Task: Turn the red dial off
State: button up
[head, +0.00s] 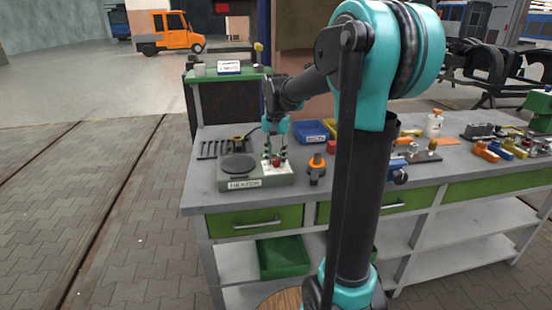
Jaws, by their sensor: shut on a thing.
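A grey-green heater (240,181) with a round dark plate and a "HEATER" label stands on the left part of the workbench. The red dial (275,162) sits on its right part, small and partly hidden by the fingers. My gripper (275,161) points down from above, with its two fingers on either side of the dial, shut on it. The dial's pointer direction is too small to tell.
The workbench (195,192) holds a blue bin (311,131), an orange-and-dark object (316,168) just right of the heater, and several tools farther right. My arm hides the bench's middle.

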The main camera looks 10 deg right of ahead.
aim_at(276, 159)
jog(key=n, duration=1.3)
jog(key=shift+d+n, duration=0.1)
jog(key=shift+n, duration=0.4)
jog(key=o, duration=1.2)
jog(key=shift+c, duration=0.2)
notch_tip(276, 159, up, 12)
